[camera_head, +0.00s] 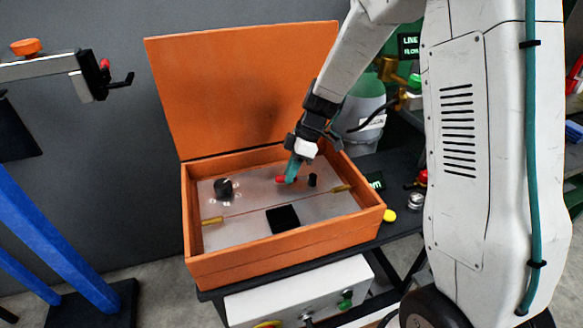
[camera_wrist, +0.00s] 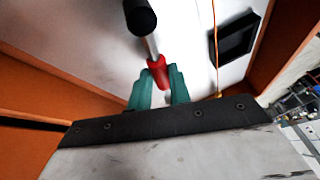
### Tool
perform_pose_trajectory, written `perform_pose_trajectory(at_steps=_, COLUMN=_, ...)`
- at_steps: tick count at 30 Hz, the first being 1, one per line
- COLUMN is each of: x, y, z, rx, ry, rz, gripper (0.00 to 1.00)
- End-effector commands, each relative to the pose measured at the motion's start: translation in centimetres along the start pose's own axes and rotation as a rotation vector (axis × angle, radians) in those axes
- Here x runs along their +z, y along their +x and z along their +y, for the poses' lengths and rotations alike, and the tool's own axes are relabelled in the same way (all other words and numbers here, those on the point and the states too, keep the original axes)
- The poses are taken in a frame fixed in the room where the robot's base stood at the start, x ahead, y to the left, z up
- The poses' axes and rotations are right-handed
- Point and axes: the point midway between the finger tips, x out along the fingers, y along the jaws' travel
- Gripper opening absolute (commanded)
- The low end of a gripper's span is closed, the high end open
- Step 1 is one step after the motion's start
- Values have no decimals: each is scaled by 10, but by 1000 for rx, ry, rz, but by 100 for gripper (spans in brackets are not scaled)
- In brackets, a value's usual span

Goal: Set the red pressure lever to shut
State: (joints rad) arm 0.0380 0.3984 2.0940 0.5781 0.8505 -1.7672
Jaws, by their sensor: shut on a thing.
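The red pressure lever (camera_head: 281,179) sits on the grey panel inside the open orange box. In the wrist view its red tip (camera_wrist: 157,70) lies between the teal fingers of my gripper (camera_wrist: 160,88). A metal rod runs from the red tip to a black round knob or pivot (camera_wrist: 140,16). In the head view my gripper (camera_head: 291,172) reaches down into the box and its fingers are closed around the red part. The fingers partly hide the lever in the head view. I cannot read any shut or open marking beside it.
The orange box (camera_head: 290,243) has its lid (camera_head: 245,90) raised at the back. On the panel are a black knob (camera_head: 223,188), a black square recess (camera_head: 283,218) and brass fittings (camera_head: 212,220). The box walls stand close around my gripper.

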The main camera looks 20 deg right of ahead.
Motion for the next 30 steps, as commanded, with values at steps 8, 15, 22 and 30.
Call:
perform_pose_trajectory(at_steps=8, x=1, y=2, z=-9, rx=-62, ry=-149, rz=-33, gripper=0)
perform_pose_trajectory(at_steps=15, x=2, y=2, z=-13, rx=-88, ry=-211, rz=-47, gripper=0)
perform_pose_trajectory(at_steps=22, x=2, y=2, z=-14, rx=-94, ry=-226, rz=-50, gripper=0)
perform_pose_trajectory(at_steps=30, x=2, y=2, z=-14, rx=-94, ry=-227, rz=-50, gripper=0)
